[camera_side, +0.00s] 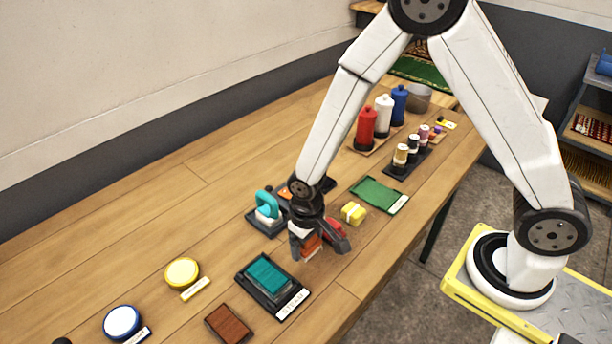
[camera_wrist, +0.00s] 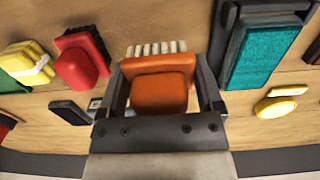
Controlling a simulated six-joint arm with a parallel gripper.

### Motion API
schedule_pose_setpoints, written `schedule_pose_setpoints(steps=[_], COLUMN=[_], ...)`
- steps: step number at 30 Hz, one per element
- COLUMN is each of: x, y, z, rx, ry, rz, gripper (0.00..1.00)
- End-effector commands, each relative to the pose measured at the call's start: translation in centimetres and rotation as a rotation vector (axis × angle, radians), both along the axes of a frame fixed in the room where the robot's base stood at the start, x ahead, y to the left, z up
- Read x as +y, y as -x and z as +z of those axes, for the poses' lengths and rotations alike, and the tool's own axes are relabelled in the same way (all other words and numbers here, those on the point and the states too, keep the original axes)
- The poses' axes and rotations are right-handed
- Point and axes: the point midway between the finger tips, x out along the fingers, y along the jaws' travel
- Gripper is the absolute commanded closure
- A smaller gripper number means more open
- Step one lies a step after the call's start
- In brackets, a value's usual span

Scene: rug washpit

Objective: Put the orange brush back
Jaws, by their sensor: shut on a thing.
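The orange brush (camera_wrist: 160,92) is between the two fingers of my gripper (camera_wrist: 160,76), which is shut on it. Its pale bristles (camera_wrist: 156,47) show past its far edge in the wrist view. In the side view my gripper (camera_side: 320,243) is low over the table, with the orange brush (camera_side: 311,246) partly hidden by a finger. I cannot tell whether the bristles touch the table.
A teal brush (camera_side: 267,207) stands at left, a teal pad in a dark tray (camera_side: 301,306) in front. Bottles (camera_side: 367,128) stand farther back.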

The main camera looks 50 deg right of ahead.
Motion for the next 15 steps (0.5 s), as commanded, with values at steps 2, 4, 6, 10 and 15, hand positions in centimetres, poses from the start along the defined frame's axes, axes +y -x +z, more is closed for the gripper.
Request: schedule_pose_setpoints(steps=[2,4,6,10,15], x=[0.0,0.0,0.0,0.0,0.0], y=[0.0,0.0,0.1,0.1,0.0], z=[-0.3,-0.8,-1.4,-2.6,-3.5], rx=[0.001,0.002,0.003,0.004,0.001], ry=[0.000,0.001,0.001,0.001,0.000], rz=[0.000,0.000,0.000,0.000,0.000], gripper=[0.79,0.79,0.79,0.79,0.79])
